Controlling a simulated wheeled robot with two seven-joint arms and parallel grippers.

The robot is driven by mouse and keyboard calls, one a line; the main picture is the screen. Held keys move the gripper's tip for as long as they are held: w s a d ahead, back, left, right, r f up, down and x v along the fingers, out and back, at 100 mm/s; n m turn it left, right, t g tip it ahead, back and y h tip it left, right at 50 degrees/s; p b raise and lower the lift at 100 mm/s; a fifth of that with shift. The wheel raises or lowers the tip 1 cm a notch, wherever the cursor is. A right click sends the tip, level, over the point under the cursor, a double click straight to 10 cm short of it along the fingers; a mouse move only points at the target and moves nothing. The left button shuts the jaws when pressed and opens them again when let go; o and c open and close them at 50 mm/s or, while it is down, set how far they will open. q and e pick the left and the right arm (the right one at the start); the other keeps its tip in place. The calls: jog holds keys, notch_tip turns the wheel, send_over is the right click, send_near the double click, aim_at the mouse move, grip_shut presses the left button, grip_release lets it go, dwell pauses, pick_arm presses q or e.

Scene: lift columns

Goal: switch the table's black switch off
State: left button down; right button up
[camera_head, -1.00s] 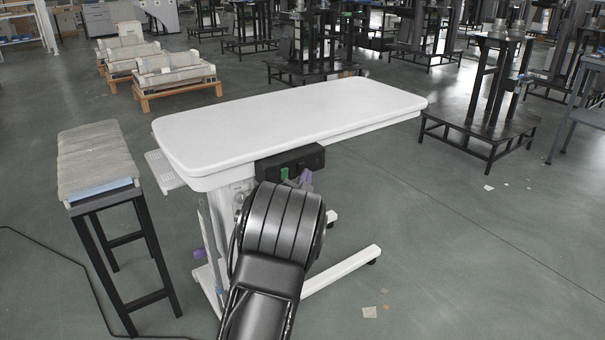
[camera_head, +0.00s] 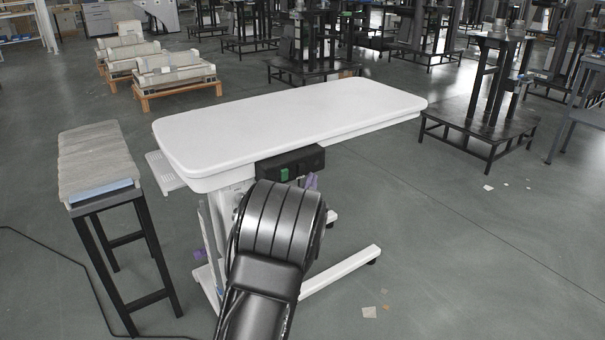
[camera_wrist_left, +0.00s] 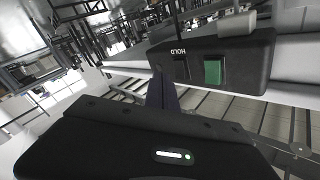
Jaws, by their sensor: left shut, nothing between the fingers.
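The white table (camera_head: 290,115) carries a black control box (camera_head: 305,158) under its front edge. In the left wrist view the box (camera_wrist_left: 245,60) has a black switch (camera_wrist_left: 181,68) near the HOLD label and a green switch (camera_wrist_left: 212,71) beside it. The green switch (camera_head: 284,174) also shows in the head view; the black one is hard to make out there. My left gripper (camera_head: 311,181) is shut and empty, just in front of the box. In the left wrist view its purple-dark fingertips (camera_wrist_left: 161,85) are beside the black switch; I cannot tell whether they touch the box. My right gripper is out of view.
A narrow black-legged bench (camera_head: 97,160) stands left of the table. A low black stand (camera_head: 480,135) is at the right, and wooden pallets with rollers (camera_head: 175,75) are behind. The floor right of the table is mostly clear, with scattered paper scraps (camera_head: 369,312).

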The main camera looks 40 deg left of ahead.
pick_arm(q)
jog(key=d, duration=0.2)
jog(key=s+d+p, duration=0.1)
jog(key=d, duration=0.1)
jog(key=shift+s+r, duration=0.1)
jog(key=shift+r, duration=0.25)
jog(key=s+d+f+n+g+h, duration=0.1)
jog(key=s+d+f+g+h, duration=0.3)
jog(key=d+f, duration=0.7)
jog(key=s+d+f+n+g+h, duration=0.1)
jog(key=s+d+f+g+h, duration=0.45)
jog(key=f, duration=0.95)
jog(key=s+d+f+g, duration=0.2)
jog(key=s+d+f, duration=0.8)
jog(key=s+d, duration=0.15)
jog(key=s+d+f+g+h, duration=0.3)
jog(key=s+d, duration=0.8)
jog(key=s, duration=0.1)
notch_tip(320, 180, up, 26)
jog(key=s+d+p, duration=0.1)
jog(key=s+p, duration=0.1)
jog(key=p, duration=2.5)
jog(key=shift+r+g+h, duration=0.25)
jog(key=shift+g+h, duration=0.1)
